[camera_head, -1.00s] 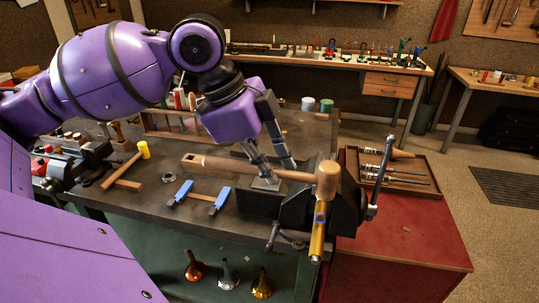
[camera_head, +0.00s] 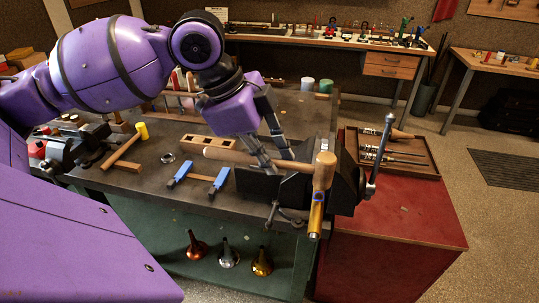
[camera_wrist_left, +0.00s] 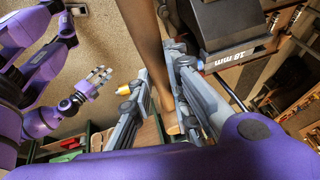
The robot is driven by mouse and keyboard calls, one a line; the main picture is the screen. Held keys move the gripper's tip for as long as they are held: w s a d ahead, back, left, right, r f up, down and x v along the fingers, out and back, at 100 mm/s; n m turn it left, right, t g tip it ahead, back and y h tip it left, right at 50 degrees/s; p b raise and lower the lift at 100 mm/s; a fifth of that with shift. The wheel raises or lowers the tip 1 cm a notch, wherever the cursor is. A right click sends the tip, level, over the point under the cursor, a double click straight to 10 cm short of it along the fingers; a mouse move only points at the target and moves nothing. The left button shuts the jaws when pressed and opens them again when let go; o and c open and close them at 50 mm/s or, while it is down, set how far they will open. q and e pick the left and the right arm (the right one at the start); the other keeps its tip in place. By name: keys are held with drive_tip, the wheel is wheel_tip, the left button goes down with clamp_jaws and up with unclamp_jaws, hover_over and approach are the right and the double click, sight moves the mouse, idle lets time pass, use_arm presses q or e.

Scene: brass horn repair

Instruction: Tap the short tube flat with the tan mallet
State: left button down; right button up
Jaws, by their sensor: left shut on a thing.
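My left gripper (camera_head: 275,160) is shut on the wooden handle of the tan mallet (camera_head: 325,170). The handle runs between the fingers in the left wrist view (camera_wrist_left: 165,85). The mallet's head is at the right end, over the vise area at the bench's front edge. The short tube (camera_head: 315,218) is brass-coloured with a blue ring and points toward the camera just below the head. The head overlaps the tube's far end, so I cannot tell whether they touch. A purple arm with grey fingers (camera_wrist_left: 95,85), which seems to be my right one, shows at left in the wrist view.
The dark vise (camera_head: 345,185) has an upright bar at its right. A wooden block with holes (camera_head: 195,143), blue-capped supports (camera_head: 198,180) and a yellow-headed mallet (camera_head: 126,147) lie on the bench. A tool tray (camera_head: 437,170) sits on the red cabinet (camera_head: 410,220).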

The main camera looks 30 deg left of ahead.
idle(0.3)
use_arm(q)
drive_tip(key=shift+f, duration=0.45)
idle(0.8)
drive_tip(key=shift+r, duration=0.1)
idle(0.8)
drive_tip(key=shift+d+r+y, duration=0.1)
drive_tip(key=shift+r+y, duration=0.2)
drive_tip(key=shift+r, duration=0.15)
idle(0.7)
